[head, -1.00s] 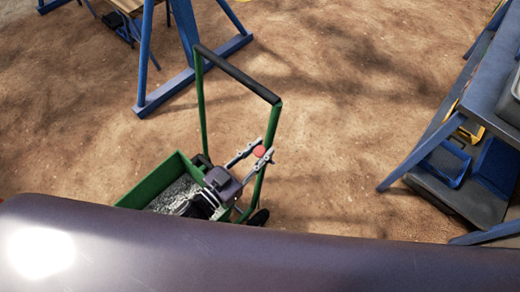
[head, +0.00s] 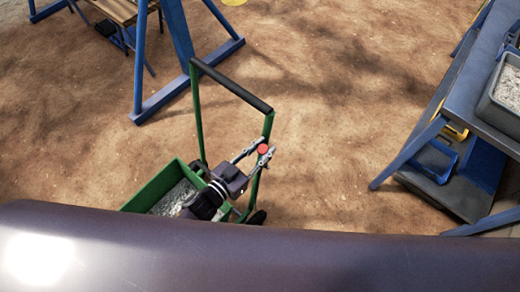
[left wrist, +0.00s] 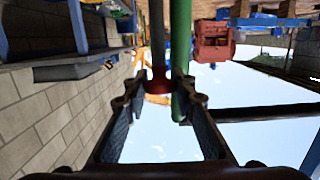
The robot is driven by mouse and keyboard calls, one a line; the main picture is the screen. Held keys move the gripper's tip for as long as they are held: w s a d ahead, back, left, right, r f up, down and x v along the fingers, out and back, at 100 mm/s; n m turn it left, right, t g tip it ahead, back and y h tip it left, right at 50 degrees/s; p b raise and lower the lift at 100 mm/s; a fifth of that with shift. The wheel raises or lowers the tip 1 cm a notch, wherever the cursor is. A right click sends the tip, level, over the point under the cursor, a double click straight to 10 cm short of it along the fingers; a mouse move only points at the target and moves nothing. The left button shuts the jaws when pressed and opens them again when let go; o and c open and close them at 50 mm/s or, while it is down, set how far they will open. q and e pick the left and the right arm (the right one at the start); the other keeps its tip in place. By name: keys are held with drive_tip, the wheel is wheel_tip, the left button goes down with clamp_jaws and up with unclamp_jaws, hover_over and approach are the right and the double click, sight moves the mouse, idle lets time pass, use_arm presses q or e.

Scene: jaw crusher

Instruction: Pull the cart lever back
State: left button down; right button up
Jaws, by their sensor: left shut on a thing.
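The green cart (head: 150,187) stands on the dirt, with a tall green handle frame and black crossbar (head: 232,86). The lever's red knob (head: 263,149) shows beside the right post of that frame. My left gripper (head: 258,152) reaches it from the lower left and is shut on the knob. In the left wrist view the red knob (left wrist: 159,82) lies between the fingertips, with a rod rising from it and the green post (left wrist: 181,60) close beside it. Most of the lever is hidden in the head view. My right gripper is not in view.
Grey gravel (head: 174,197) lies in the cart's bin. A blue table (head: 470,104) with a grey gravel-filled tray (head: 507,97) stands at the right. A blue frame (head: 188,78) stands behind the cart. Open dirt lies between cart and table. My own dark body part blocks the bottom.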

use_arm(q)
drive_tip(key=shift+r, duration=0.1)
drive_tip(key=c, duration=1.6)
unclamp_jaws()
drive_tip(key=v, duration=1.2)
